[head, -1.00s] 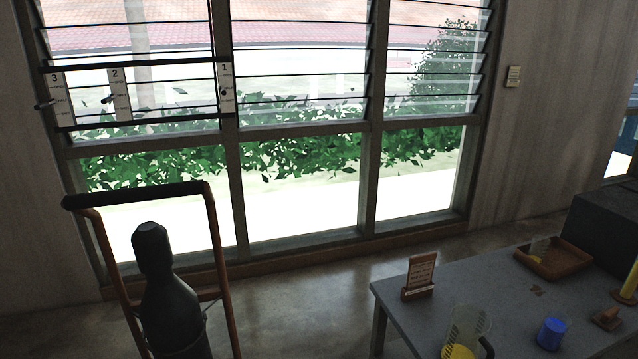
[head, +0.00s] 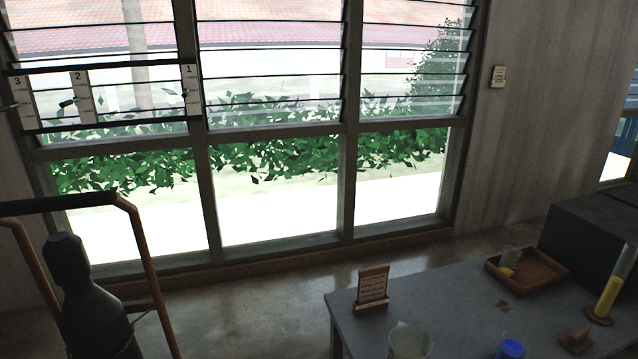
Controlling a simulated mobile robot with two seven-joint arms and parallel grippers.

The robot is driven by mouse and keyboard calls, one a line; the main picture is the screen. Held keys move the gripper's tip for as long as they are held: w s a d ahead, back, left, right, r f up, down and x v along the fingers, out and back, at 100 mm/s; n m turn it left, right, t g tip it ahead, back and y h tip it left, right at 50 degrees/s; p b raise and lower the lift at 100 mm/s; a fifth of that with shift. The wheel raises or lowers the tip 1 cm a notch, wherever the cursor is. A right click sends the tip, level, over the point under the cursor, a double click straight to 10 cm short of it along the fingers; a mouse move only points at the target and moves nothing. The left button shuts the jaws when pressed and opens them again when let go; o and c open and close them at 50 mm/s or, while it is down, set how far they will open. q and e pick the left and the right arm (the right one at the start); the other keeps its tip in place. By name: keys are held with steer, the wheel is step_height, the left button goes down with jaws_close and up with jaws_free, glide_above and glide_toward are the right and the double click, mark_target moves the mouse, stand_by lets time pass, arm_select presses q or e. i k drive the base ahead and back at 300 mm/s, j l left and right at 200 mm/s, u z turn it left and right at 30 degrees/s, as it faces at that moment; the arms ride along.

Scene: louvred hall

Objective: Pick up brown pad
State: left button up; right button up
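Two small brown things lie on the grey table (head: 450,308). The other is a brown block-like piece (head: 575,339) near the lower right, with a raised part on top. I cannot tell which is the brown pad. Neither of my grippers shows in the head view.
The table also holds a wooden tray (head: 548,287) with a small beaker, a sign stand (head: 372,288), a clear jug (head: 408,341), a blue-topped container (head: 511,349) and a yellow-filled cylinder (head: 607,297). A cart with a dark gas cylinder (head: 88,305) stands left.

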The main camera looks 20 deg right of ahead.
mark_target(576, 341)
steer(key=l, duration=1.9)
steer(key=k+l+u, duration=0.15)
steer(key=l, duration=2.5)
steer(key=i+l+z, duration=0.1)
steer(key=l, duration=0.65)
